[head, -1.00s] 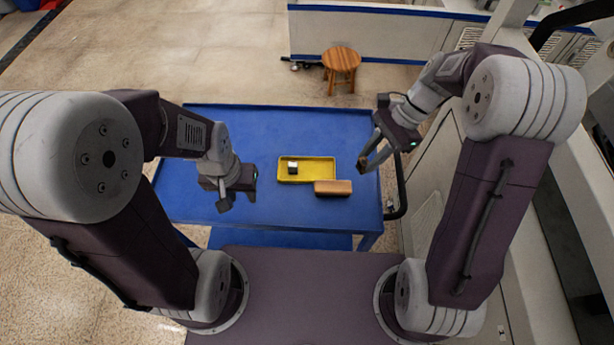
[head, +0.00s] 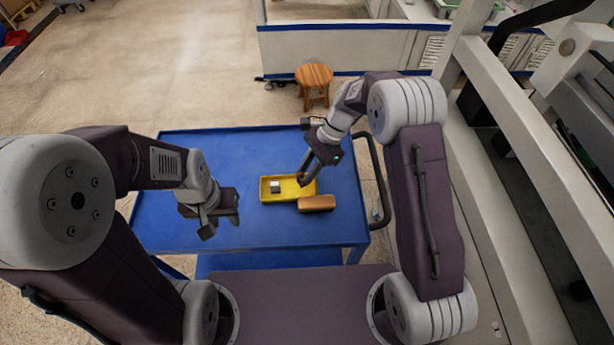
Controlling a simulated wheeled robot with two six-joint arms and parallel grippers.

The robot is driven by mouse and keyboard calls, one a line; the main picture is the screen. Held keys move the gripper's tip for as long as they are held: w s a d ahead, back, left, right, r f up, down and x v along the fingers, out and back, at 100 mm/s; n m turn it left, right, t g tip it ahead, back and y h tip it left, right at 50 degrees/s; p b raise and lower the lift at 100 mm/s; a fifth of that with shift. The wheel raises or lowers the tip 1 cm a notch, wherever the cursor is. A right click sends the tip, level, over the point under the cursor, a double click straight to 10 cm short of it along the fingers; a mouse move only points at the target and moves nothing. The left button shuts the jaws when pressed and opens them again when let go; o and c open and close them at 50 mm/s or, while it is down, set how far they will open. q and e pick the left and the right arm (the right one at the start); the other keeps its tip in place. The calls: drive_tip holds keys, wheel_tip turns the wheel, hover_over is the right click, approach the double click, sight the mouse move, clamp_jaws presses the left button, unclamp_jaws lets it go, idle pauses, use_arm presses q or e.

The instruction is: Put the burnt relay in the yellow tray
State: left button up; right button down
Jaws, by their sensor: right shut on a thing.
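The yellow tray (head: 266,196) lies on the blue table, near its middle. A small block (head: 276,187), pale on top with a dark side, sits inside it at the left. My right gripper (head: 302,180) is over the tray's right part, pointing down and left. It is shut on a small dark brown thing at its fingertips, which looks like the burnt relay and is mostly hidden by the fingers. I cannot tell whether it touches the tray floor. My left gripper (head: 221,222) is open and empty over the table, left of the tray.
A tan-orange block (head: 317,203) lies against the tray's front right corner, close below my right gripper. The blue table (head: 180,150) is otherwise clear. A wooden stool (head: 314,76) stands on the floor beyond it. Pale machine frames rise at the right.

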drive_tip(key=shift+f, duration=1.4)
drive_tip(key=c, duration=1.5)
unclamp_jaws()
drive_tip(key=v, duration=1.2)
drive_tip(key=shift+d+p, duration=0.1)
drive_tip(key=shift+p, duration=0.3)
drive_tip(key=s+d+f+n+t+h, duration=0.1)
drive_tip(key=s+d+n, duration=0.2)
drive_tip(key=s, duration=0.3)
drive_tip(key=s+d+f+n+t+h, duration=0.1)
drive_tip(key=s+d+n+h, duration=0.1)
drive_tip(key=s+n, duration=0.3)
drive_tip(key=s+d+n+t+h, duration=0.1)
drive_tip(key=s+d+n, duration=0.3)
drive_tip(key=s, duration=0.3)
drive_tip(key=shift+d+f+n+t+h, duration=0.3)
drive_tip(key=shift+d+f+n+h, duration=0.1)
drive_tip(key=shift+d, duration=0.1)
